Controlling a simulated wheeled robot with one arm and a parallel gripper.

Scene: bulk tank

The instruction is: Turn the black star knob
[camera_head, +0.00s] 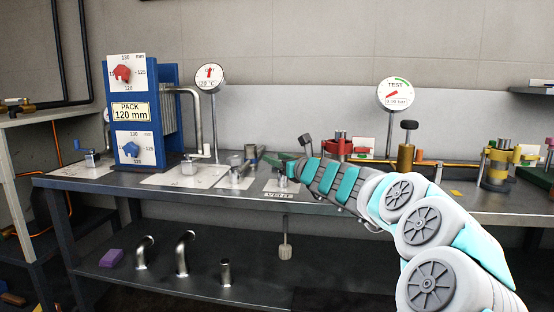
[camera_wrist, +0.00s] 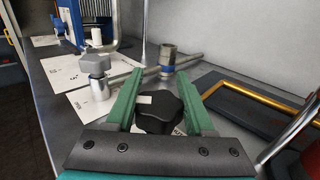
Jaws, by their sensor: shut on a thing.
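The black star knob (camera_wrist: 159,108) shows in the wrist view between the two green fingers of my gripper (camera_wrist: 160,80). The fingers stand on either side of the knob's lobes and are shut on it. A small pale mark is on the knob's top, near its left edge. In the head view my gripper (camera_head: 276,160) reaches over the bench from the right, and I cannot make out the knob there.
A blue pack stand (camera_head: 169,130) with red and blue dials is at the left of the bench (camera_head: 222,193). A grey-capped fitting (camera_wrist: 97,72) and a metal pipe (camera_wrist: 190,61) are close to my gripper. A yellow-brown rail (camera_wrist: 262,94) runs at right.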

